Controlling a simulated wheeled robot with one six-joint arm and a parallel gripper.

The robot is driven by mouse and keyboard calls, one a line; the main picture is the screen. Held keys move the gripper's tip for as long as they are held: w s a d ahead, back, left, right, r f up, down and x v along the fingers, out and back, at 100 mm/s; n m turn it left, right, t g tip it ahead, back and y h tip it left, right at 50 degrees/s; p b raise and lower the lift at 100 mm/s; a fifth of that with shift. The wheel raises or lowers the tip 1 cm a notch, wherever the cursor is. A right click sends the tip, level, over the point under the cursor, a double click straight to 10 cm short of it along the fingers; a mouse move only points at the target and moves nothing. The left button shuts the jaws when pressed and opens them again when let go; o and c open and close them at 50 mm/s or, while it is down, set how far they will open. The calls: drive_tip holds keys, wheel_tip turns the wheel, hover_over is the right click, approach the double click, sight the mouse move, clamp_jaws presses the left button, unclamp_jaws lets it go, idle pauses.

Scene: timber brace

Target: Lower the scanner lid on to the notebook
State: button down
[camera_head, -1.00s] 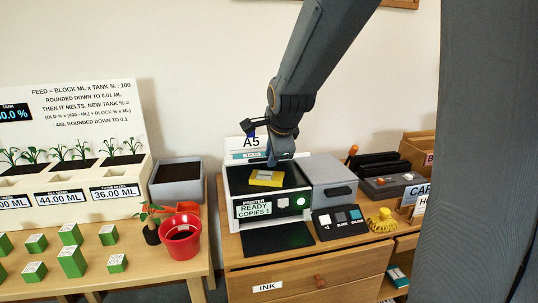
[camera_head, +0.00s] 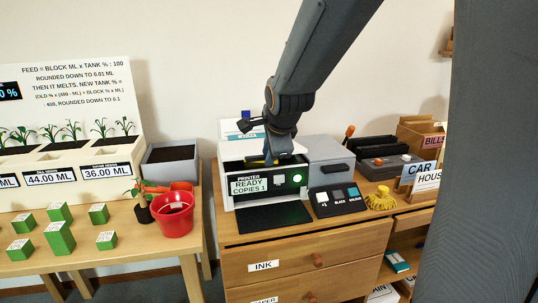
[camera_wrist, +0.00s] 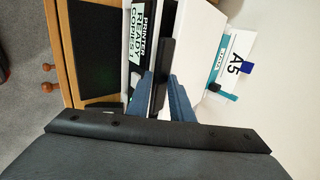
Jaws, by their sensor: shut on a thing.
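The printer (camera_head: 285,180) with its scanner top stands on the wooden cabinet, its screen reading READY COPIES 1. The white scanner lid (camera_head: 236,147) is tilted down low over the scanner bed. My gripper (camera_head: 270,161) is at the lid's front edge. In the wrist view my blue fingers (camera_wrist: 160,95) are shut around the dark handle bar (camera_wrist: 167,58) of the lid, and the white lid (camera_wrist: 200,45) lies beside them. The yellow notebook is almost wholly hidden under the lid and gripper.
A button panel (camera_head: 337,199) and yellow tassel-like object (camera_head: 381,198) are right of the printer. A grey box (camera_head: 328,165) adjoins it. A red pot (camera_head: 173,215) and green blocks (camera_head: 60,235) are on the left table.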

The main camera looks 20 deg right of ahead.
drive_tip(key=shift+s+f+g, duration=0.15)
drive_tip(key=shift+s+f, duration=0.15)
drive_tip(key=shift+f, duration=0.25)
drive_tip(key=shift+s+f+g, duration=0.15)
drive_tip(key=shift+s+f, duration=0.1)
drive_tip(key=shift+f, duration=0.3)
drive_tip(key=c, duration=1.8)
unclamp_jaws()
drive_tip(key=shift+c, duration=0.2)
drive_tip(key=v, duration=0.8)
drive_tip(key=shift+w+r+p, duration=0.25)
drive_tip(key=shift+r+p, duration=0.15)
drive_tip(key=shift+r, duration=0.15)
drive_tip(key=s+a+f+n+g+p, duration=0.2)
drive_tip(key=s+f+n+g+p, duration=0.1)
drive_tip(key=s+n, duration=0.6)
drive_tip(key=s+a+f+n+g+p, duration=0.2)
drive_tip(key=s+f+n+g+p, duration=0.2)
drive_tip(key=s+n, duration=0.6)
drive_tip(key=s+f+p, duration=0.2)
drive_tip(key=s, duration=0.1)
drive_tip(key=shift+f+y+p, duration=0.3)
drive_tip(key=shift+y+p, duration=0.05)
drive_tip(key=shift+y, duration=0.05)
